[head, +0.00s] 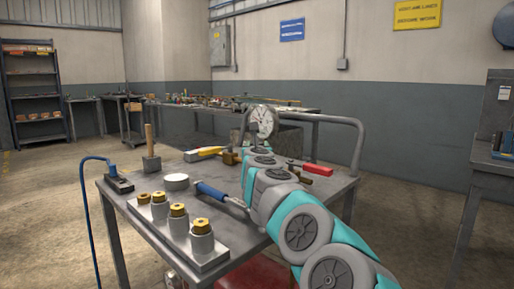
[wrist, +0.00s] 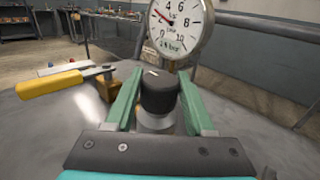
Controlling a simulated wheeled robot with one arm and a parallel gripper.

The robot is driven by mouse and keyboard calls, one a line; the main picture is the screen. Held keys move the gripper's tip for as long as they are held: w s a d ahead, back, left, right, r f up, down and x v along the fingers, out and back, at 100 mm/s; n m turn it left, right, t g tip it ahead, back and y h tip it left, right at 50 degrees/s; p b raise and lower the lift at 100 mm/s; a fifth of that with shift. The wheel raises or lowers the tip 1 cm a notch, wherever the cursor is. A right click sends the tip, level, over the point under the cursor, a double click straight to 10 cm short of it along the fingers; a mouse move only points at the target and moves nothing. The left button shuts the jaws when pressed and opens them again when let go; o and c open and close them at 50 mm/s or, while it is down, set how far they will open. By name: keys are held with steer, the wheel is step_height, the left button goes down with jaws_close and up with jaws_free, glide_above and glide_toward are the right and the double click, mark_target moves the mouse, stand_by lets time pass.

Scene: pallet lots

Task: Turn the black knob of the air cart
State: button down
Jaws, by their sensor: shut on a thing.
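The black knob (wrist: 159,92) stands upright in the middle of the wrist view, with a pale mark on its top and a metal collar below it. My gripper (wrist: 160,98) has its two green fingers on either side of the knob and is shut on it. Behind the knob is a round white pressure gauge (wrist: 178,24) marked in bar, its red needle pointing to the upper left. The gauge also shows in the head view (head: 263,121) on the cart (head: 265,228). In the head view my arm hides the knob and most of my gripper.
A yellow-handled valve lever (wrist: 62,81) lies left of the knob. The cart top also holds several brass-topped fittings on a metal block (head: 190,240), a blue-handled tool (head: 212,191), a white disc (head: 175,182) and a red object (head: 318,169). A curved handrail (head: 357,135) rises at the right.

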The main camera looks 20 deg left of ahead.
steer(key=shift+c, duration=1.3)
jaws_free()
steer(key=shift+s, duration=0.1)
steer(key=shift+s+d+f+b, duration=0.15)
steer(key=shift+s+b, duration=0.3)
steer(key=shift+b, duration=0.05)
steer(key=b+v, duration=0.2)
steer(key=v, duration=0.2)
steer(key=shift+s+d, duration=0.15)
steer(key=shift+s, duration=0.4)
steer(key=shift+s+d, duration=0.4)
steer(key=shift+s, duration=0.05)
steer(key=shift+s+b, duration=0.25)
steer(key=shift+b, duration=0.05)
